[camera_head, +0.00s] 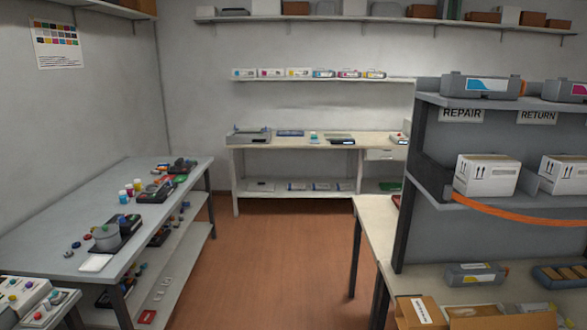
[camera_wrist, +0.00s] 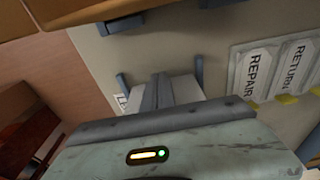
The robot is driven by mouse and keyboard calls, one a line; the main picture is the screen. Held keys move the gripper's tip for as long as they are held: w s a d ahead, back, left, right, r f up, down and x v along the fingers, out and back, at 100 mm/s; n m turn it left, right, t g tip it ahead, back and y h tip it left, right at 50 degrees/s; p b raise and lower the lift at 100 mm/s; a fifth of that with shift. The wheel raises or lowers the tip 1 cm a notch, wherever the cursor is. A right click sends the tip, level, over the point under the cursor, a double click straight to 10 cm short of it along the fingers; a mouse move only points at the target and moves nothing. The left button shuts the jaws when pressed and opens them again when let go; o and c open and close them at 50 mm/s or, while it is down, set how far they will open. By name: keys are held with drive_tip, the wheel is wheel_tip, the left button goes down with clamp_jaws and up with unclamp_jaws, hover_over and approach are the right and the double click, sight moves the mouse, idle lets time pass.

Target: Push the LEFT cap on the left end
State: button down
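In the head view a grey cartridge (camera_head: 475,275) with a pale label lies on the right bench. Another grey cartridge (camera_head: 480,87) with a cyan label lies on the top shelf, and a third with a magenta label (camera_head: 568,90) is cut by the right edge. My gripper is not in the head view, and no cartridge is clear in the wrist view.
The right shelf unit carries REPAIR (camera_head: 462,115) and RETURN (camera_head: 537,117) signs and white boxes (camera_head: 487,175). A cardboard box (camera_head: 421,313) and a tray (camera_head: 562,275) stand near the bench cartridge. The left table (camera_head: 90,232) holds small parts. The brown floor (camera_head: 270,260) between is clear.

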drive_tip(key=shift+d, duration=2.7)
drive_tip(key=shift+d, duration=0.25)
drive_tip(key=shift+a, duration=2.1)
wheel_tip(320, 180, up, 8)
drive_tip(key=p, duration=0.8)
